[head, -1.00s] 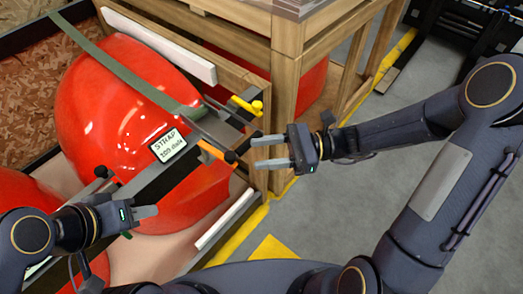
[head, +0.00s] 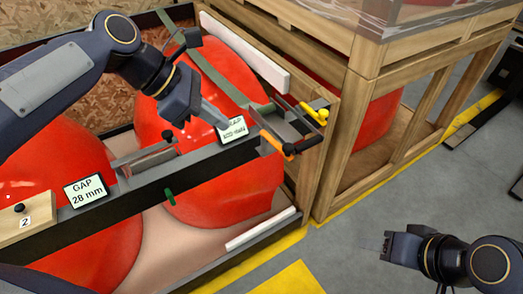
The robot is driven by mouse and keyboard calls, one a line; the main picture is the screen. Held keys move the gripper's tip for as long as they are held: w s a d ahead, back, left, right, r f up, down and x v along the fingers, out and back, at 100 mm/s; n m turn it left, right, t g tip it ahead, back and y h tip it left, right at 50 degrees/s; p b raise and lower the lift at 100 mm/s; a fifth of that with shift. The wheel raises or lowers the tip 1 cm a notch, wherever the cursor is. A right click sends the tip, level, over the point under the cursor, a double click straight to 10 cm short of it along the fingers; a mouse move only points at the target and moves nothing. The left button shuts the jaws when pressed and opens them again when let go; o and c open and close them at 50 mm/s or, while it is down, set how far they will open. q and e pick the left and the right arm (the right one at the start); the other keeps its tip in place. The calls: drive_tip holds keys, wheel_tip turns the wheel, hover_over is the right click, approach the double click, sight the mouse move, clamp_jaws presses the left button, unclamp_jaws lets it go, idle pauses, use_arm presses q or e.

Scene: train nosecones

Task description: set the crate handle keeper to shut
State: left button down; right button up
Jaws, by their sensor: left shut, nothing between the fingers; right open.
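At the crate's right end, a yellow handle (head: 315,111) and an orange lever (head: 272,139) with a black knob (head: 289,149) sit on grey metal brackets. I cannot tell which part is the handle keeper or whether it is shut. My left gripper (head: 222,120) is shut and empty, over the red nosecone and in front of the strap sign (head: 236,131), left of the orange lever and apart from it. It hides part of that sign. My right gripper (head: 374,248) is open and empty, low at the right over the grey floor, well away from the handles.
The crate holds red nosecones (head: 225,185) behind a dark rail (head: 60,222). The rail carries a "GAP 28 mm" sign (head: 87,191) and a green tab (head: 169,196). A green strap (head: 213,70) crosses one nosecone. A wooden frame (head: 361,85) stands at right.

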use_arm(q)
drive_tip(key=b, duration=0.1)
approach(271, 143)
drive_tip(key=s+d+f, duration=0.2)
drive_tip(key=s, duration=0.2)
drive_tip(key=d, duration=0.2)
drive_tip(key=w+d+f, duration=0.1)
drive_tip(key=d, duration=0.1)
drive_tip(key=shift+w+d+f, duration=0.1)
drive_tip(key=shift+w, duration=0.05)
